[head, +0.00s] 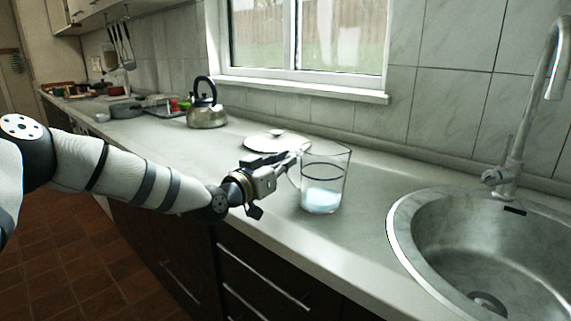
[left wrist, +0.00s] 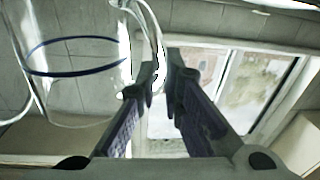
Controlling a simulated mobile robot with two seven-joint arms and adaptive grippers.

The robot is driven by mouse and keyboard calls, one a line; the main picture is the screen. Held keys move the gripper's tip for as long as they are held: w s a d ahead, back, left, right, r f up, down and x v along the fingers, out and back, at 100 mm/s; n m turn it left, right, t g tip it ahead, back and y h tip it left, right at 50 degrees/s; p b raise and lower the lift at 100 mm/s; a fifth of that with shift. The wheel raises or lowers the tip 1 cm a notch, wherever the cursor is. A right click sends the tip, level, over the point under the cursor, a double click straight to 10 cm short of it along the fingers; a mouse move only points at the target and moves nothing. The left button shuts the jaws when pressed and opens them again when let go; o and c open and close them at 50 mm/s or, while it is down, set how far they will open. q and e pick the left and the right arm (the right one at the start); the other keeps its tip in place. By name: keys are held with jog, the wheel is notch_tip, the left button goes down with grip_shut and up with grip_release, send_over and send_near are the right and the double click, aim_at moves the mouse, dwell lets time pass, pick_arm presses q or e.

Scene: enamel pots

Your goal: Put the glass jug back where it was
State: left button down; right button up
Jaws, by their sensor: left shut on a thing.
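The glass jug (head: 326,172) is clear, with a dark blue band near its rim and something pale at its bottom. It is upright over the counter (head: 365,235), left of the sink. I cannot tell whether its base touches the counter. My left gripper (head: 291,164) reaches in from the left and is shut on the jug's handle. In the left wrist view the jug (left wrist: 80,65) is at the left, its handle between the two fingertips (left wrist: 165,75). My right gripper is out of view.
The sink (head: 480,250) and tap (head: 530,110) are at the right. Bare counter lies between jug and sink.

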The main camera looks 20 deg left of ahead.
pick_arm(q)
jog(key=c, duration=1.7)
grip_release()
jog(key=shift+f, duration=0.15)
jog(key=p+v, duration=0.2)
jog(key=v, duration=1)
jog(key=shift+s, duration=0.1)
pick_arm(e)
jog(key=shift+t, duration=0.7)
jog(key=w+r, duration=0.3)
